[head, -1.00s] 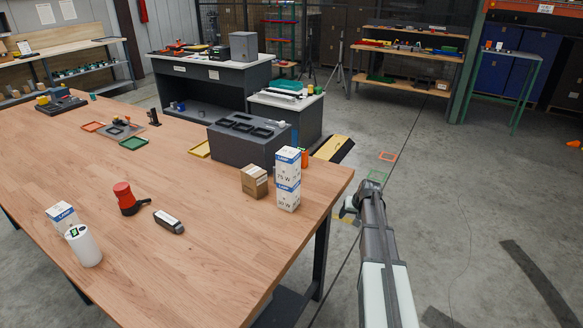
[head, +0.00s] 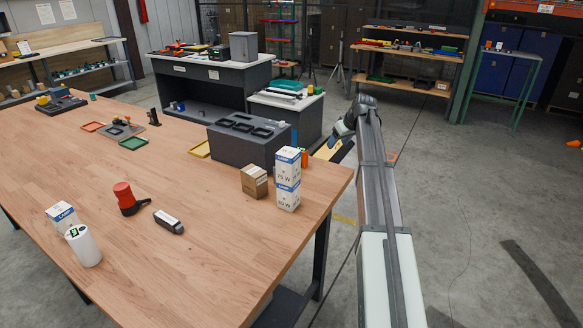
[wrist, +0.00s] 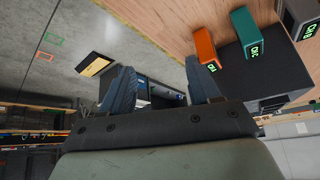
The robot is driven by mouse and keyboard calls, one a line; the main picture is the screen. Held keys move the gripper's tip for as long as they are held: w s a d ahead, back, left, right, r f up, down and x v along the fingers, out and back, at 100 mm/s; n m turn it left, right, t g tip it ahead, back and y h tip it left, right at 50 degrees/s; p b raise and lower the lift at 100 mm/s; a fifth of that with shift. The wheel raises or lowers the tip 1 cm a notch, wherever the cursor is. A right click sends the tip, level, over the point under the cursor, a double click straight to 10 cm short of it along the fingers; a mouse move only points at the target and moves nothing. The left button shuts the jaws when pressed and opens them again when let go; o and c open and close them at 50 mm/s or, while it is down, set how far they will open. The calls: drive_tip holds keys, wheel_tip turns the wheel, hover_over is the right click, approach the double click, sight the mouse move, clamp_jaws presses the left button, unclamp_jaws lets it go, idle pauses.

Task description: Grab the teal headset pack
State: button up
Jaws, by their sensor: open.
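The teal headset pack (wrist: 250,33) shows in the wrist view as a small upright block with a green-lit display. It stands on the wooden table between an orange pack (wrist: 206,48) and a grey pack (wrist: 299,18), beside a dark block. My gripper (head: 338,136) is beyond the table's right edge, apart from the packs. In the wrist view my gripper (wrist: 164,85) is open and empty, with the teal pack to the right of its fingers.
A dark slotted block (head: 248,150) stands near the table's far right corner. Stacked lamp boxes (head: 288,180) and a cardboard box (head: 254,181) stand in front of it. A red-topped tool (head: 126,198) and a white canister (head: 83,246) are at front left.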

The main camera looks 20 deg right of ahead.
drive_tip(key=a+r+n+g+y, duration=0.15)
drive_tip(key=a+n, duration=0.45)
drive_tip(key=a, duration=0.7)
drive_tip(key=shift+g, duration=0.55)
drive_tip(key=x, duration=0.8)
drive_tip(key=shift+w+a+r, duration=0.2)
drive_tip(key=shift+w+a, duration=0.1)
drive_tip(key=shift+a, duration=0.15)
drive_tip(key=shift+x, duration=2.65)
drive_tip(key=shift+s+a, duration=0.15)
drive_tip(key=shift+c, duration=0.4)
clamp_jaws()
